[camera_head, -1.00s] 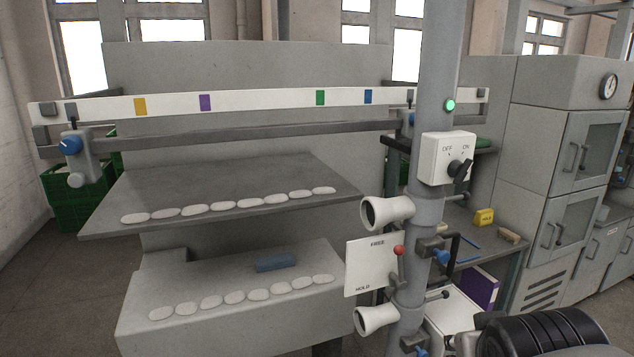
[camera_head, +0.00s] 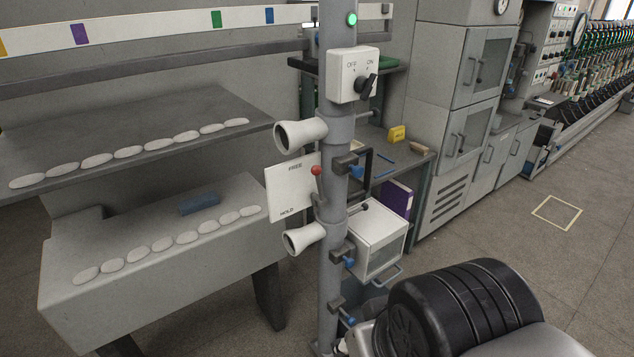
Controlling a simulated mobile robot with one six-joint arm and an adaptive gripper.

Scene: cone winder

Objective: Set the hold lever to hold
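The hold lever (camera_head: 317,186) is a short grey lever with a red ball knob, mounted on the grey post in front of a white plate (camera_head: 287,195). The plate reads FREE at the top and HOLD at the bottom. The lever points up, with its knob beside the FREE end. My gripper is not visible; only a dark, ribbed round part and a grey link, which look like my own arm, show at the bottom right. Nothing touches the lever.
The post (camera_head: 336,230) carries an OFF/ON switch box (camera_head: 353,75), a green lamp (camera_head: 352,19) and two white funnel-shaped guides (camera_head: 300,135). Shelves with pale stones (camera_head: 128,152) stand left. A white box (camera_head: 380,240) is behind the post. Floor (camera_head: 500,235) is clear at right.

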